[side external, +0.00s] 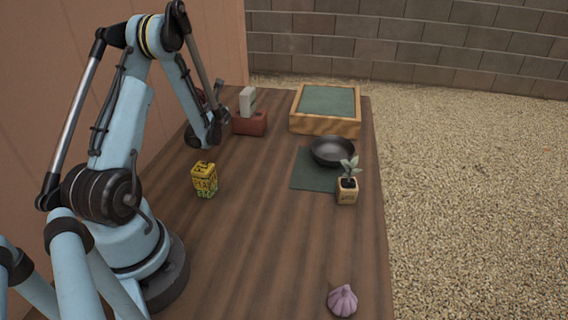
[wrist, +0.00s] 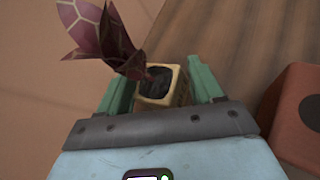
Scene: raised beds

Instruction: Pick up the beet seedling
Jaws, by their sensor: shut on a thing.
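The beet seedling (wrist: 105,40), with dark red, pale-veined leaves, stands in a small tan square pot (wrist: 182,88) filled with dark soil in the wrist view. My gripper (wrist: 162,80) has its green fingers on either side of this pot and is shut on it. In the side external view my gripper end (side external: 207,133) is at the far left of the table. A bit of dark red leaf shows behind my arm there, and the pot is hidden.
Just right of my gripper is a red block (side external: 249,124) holding a grey piece (side external: 247,102).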

